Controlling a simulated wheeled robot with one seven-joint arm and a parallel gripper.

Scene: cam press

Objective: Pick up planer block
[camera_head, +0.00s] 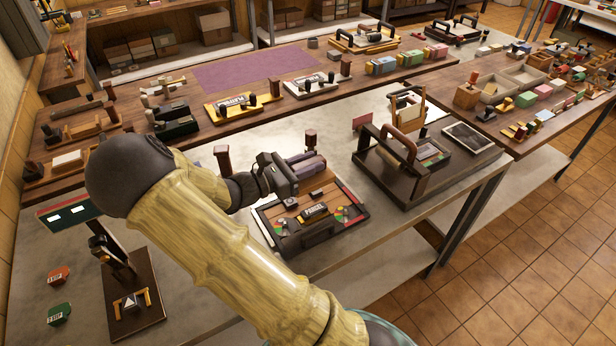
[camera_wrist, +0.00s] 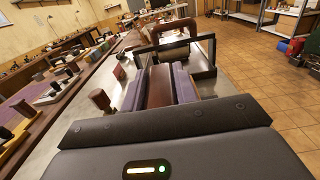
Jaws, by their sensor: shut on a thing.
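My gripper (camera_head: 306,165) reaches over the wooden-topped board (camera_head: 334,191) on the grey table in the head view. In the wrist view, its two purple-grey fingers (camera_wrist: 160,84) are shut on a brown block (camera_wrist: 160,86), which I take to be the planer block. The block lies lengthwise between the fingers, with one finger along each side. In the head view the fingers mostly hide the block. I cannot tell whether its underside touches the board.
A dark press with an arched handle (camera_head: 394,150) stands right of the board and shows ahead in the wrist view (camera_wrist: 176,46). A wooden post (camera_head: 311,139) stands behind the board. A dark stand (camera_head: 120,265) is at the front left. Free table lies front right of the board.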

